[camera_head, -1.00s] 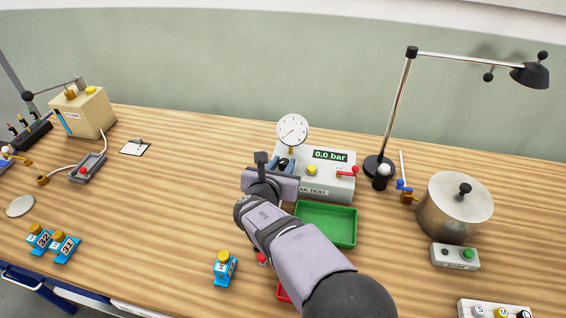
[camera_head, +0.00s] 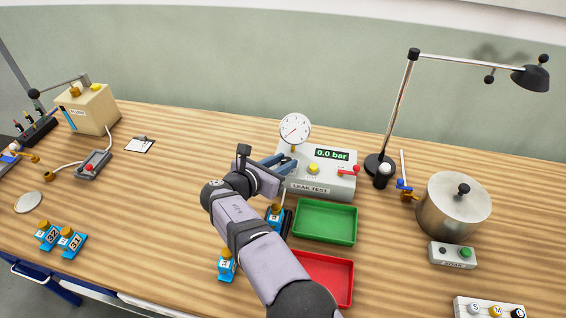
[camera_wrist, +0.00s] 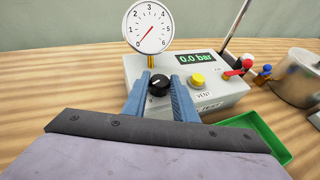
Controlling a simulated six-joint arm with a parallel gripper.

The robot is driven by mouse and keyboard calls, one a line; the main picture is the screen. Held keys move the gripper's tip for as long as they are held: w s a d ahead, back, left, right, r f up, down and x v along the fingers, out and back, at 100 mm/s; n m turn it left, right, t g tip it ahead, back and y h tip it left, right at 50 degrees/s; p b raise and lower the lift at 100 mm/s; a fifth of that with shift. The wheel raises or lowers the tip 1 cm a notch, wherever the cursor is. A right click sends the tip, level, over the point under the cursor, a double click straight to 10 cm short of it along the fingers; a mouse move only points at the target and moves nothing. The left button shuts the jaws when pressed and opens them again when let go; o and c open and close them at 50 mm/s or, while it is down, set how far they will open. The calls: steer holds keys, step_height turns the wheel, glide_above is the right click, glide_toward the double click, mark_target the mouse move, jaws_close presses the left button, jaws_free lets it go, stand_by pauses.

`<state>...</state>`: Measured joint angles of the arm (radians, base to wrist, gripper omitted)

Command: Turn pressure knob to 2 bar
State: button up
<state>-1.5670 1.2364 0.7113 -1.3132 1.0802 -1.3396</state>
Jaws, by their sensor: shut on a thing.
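The black pressure knob (camera_wrist: 159,84) sits on the front left of the grey leak test box (camera_head: 323,184). In the wrist view my gripper (camera_wrist: 160,88) has its two blue fingers on either side of the knob, shut on it. In the head view my gripper (camera_head: 283,160) hides the knob. The knob's white pointer mark points up and to the right in the wrist view. The round gauge (camera_wrist: 148,27) above the box has its red needle near 0. The green display (camera_wrist: 197,57) reads 0.0 bar.
A yellow vent button (camera_wrist: 197,80) and a red lever (camera_wrist: 238,69) are right of the knob. A green tray (camera_head: 325,222) and a red tray (camera_head: 328,278) lie in front of the box. A lamp (camera_head: 398,110) and a metal pot (camera_head: 452,207) stand to the right.

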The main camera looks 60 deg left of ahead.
steer(key=shift+r, duration=0.15)
steer(key=o, duration=1)
steer(key=shift+s+d+r+b, duration=0.15)
steer(key=shift+s+b, duration=0.15)
steer(key=shift+s, duration=0.3)
steer(key=shift+b+v, duration=0.8)
steer(key=shift+v, duration=2.2)
steer(key=shift+w+d, duration=0.1)
steer(key=shift+w, duration=0.05)
